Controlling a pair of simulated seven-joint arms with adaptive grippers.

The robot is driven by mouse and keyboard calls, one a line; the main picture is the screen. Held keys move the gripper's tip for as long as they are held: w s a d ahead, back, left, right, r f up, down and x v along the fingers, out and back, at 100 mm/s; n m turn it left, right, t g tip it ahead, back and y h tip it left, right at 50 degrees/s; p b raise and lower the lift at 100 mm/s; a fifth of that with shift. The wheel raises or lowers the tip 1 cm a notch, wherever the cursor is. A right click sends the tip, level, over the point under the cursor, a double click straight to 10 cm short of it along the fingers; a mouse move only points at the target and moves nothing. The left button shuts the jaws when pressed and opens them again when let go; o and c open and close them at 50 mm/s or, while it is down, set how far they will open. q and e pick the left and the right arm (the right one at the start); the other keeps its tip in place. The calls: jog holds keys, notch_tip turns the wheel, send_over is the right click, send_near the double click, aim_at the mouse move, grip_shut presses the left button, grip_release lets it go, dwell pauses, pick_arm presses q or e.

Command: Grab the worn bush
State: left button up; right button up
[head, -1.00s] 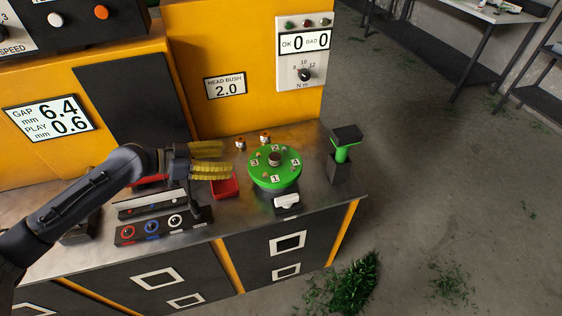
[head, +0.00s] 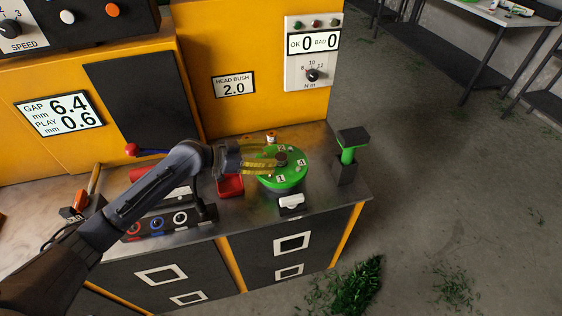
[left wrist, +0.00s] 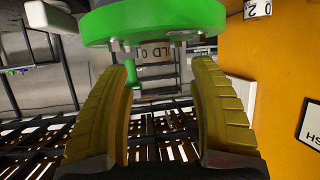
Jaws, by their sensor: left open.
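The worn bush (head: 282,157) appears as a small dark-topped cylinder at the centre of a green round turntable (head: 290,181) with numbered tags. In the left wrist view, a part with a partly readable "LD 0" label (left wrist: 158,52) shows beyond and between my fingers, against the green disc (left wrist: 155,24); it looks like the bush. My left gripper (head: 272,160) has yellow ribbed fingers over the left part of the disc, pointing right at the bush. They are open, one on each side of it in the wrist view (left wrist: 166,65); contact is not visible. My right gripper is out of view.
A red tray (head: 230,186) sits just left of the turntable. A small white-and-orange piece (head: 271,138) stands behind it. A black-and-green stand (head: 347,160) is to the right, and a yellow machine wall (head: 235,118) rises behind.

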aim_at(278, 157)
pick_arm(q)
jog(key=shift+s+x, duration=0.2)
jog(key=shift+x, duration=2.55)
grip_shut()
